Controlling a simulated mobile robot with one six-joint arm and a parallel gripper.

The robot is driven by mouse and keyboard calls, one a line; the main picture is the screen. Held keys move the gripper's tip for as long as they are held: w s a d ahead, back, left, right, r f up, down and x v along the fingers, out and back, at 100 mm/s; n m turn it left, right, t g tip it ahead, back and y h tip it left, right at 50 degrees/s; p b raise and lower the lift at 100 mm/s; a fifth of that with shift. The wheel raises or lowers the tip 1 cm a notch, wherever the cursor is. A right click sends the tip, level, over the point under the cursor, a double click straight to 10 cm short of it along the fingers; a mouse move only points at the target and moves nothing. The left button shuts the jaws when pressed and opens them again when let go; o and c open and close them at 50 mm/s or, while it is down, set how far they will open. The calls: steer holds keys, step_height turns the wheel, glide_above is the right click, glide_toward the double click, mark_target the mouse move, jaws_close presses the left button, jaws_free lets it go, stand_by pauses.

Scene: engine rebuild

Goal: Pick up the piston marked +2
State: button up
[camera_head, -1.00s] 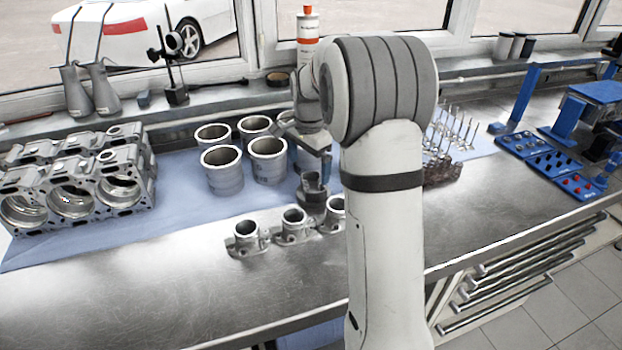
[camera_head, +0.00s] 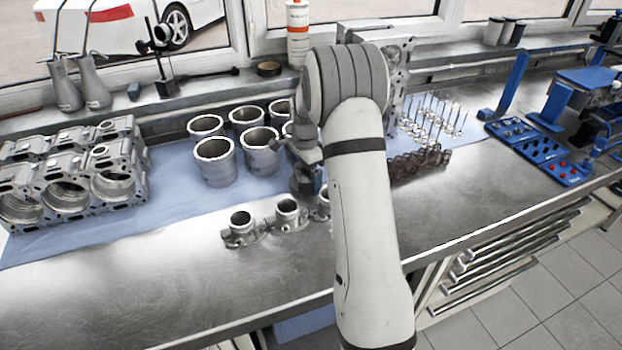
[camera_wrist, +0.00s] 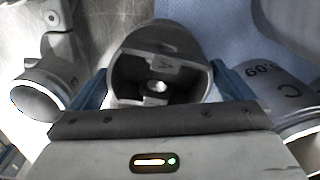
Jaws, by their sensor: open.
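A grey hollow piston (camera_wrist: 165,48) lies in the middle of the wrist view, with its open inside facing the camera. My gripper (camera_wrist: 160,78) is open, with one blue finger on each side of the piston. I cannot tell whether the fingers touch it. No +2 mark is readable on it. In the head view my gripper (camera_head: 306,178) is low over the blue mat, just right of the cylinder liners, and largely hides the piston.
Several cylinder liners (camera_head: 213,165) stand left of my gripper; one liner (camera_wrist: 275,90) is close to the right finger. Flanged metal parts (camera_head: 240,228) stand in front, one (camera_wrist: 42,92) near the left finger. An engine block (camera_head: 75,175) is far left. The bench front is clear.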

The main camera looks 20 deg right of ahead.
steer(key=c, duration=1.1)
steer(key=shift+r, duration=0.15)
